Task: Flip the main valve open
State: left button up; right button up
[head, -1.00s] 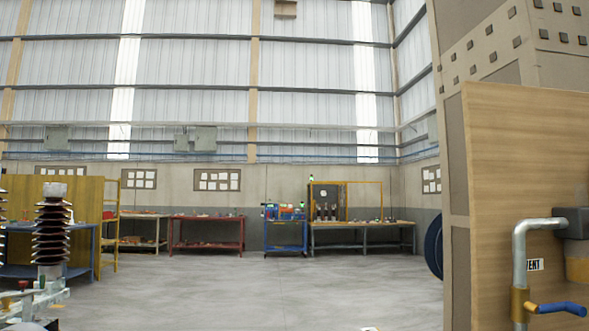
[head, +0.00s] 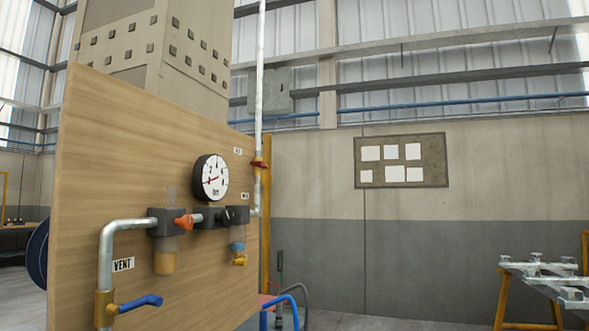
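A wooden panel (head: 110,200) on the left carries pipework and valves. A red-handled valve (head: 259,165) sits on the white vertical pipe (head: 260,90) at the panel's right edge, near small labels too small to read surely. A blue lever valve (head: 140,303) with a brass body is at the lower left, below a "VENT" label (head: 123,264). An orange-red knob (head: 184,222) and a black one (head: 236,215) sit on the horizontal line. I cannot tell for certain which is the main valve. Neither of my grippers is in view.
A round gauge (head: 211,177) with a red needle is above the horizontal line. A notice board (head: 402,161) hangs on the wall. A stand with metal parts (head: 545,275) is at the right.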

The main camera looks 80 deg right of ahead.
aim_at(260, 164)
jog(key=z, duration=2.15)
jog(key=l+z, duration=0.15)
jog(key=l, duration=0.1)
